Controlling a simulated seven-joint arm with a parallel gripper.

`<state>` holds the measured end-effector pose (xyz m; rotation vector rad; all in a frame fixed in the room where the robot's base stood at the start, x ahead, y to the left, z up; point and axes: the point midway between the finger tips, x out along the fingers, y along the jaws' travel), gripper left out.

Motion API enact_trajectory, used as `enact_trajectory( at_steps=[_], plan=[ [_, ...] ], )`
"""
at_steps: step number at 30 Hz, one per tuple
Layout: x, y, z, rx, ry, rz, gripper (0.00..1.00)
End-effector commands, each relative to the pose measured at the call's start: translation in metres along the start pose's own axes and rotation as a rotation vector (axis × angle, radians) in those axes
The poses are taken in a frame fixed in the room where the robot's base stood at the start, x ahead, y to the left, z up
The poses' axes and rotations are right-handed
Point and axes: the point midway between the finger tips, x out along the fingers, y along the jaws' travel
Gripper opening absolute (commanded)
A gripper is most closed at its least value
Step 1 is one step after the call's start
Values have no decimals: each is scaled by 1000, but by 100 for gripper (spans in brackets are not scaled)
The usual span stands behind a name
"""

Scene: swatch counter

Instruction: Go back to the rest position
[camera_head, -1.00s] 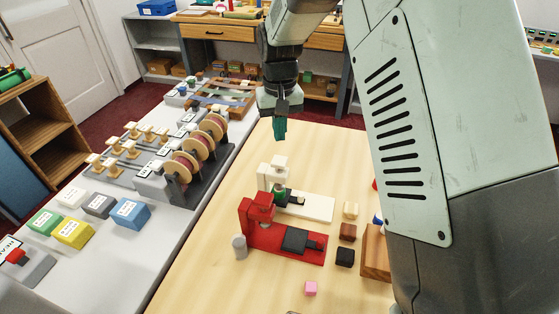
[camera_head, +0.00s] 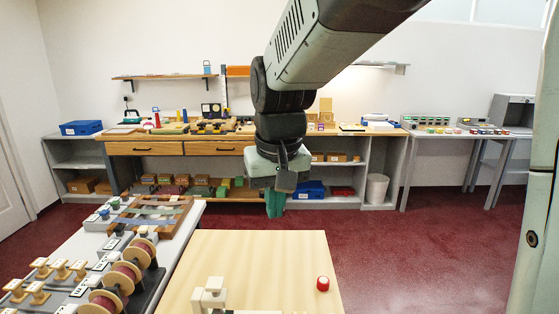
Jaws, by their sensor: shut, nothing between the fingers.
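My gripper (camera_head: 275,204) hangs from my arm near the middle of the picture, pointing down. Its teal fingers are together, with nothing seen between them. It is in the air above the far end of the light wooden table (camera_head: 250,255), apart from everything on it.
A white device (camera_head: 210,294) stands at the table's near edge in view, partly cut off. A red round piece with a white top (camera_head: 323,284) sits at the right. A grey counter (camera_head: 188,226) on the left bears spools (camera_head: 118,280) and wooden pegs (camera_head: 60,268). Red floor lies beyond.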

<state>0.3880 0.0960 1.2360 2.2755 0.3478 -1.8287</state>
Motion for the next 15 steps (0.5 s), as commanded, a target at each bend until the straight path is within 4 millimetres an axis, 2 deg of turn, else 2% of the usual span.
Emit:
enact_trajectory(
  at_steps=[1, 6, 12, 15],
  plan=[
    [-19, 12, 18, 28, 32, 7, 0],
    [-60, 39, 81, 112, 118, 34, 0],
    [-81, 55, 153, 199, 210, 69, 0],
    [-83, 58, 178, 229, 243, 83, 0]
  ],
)
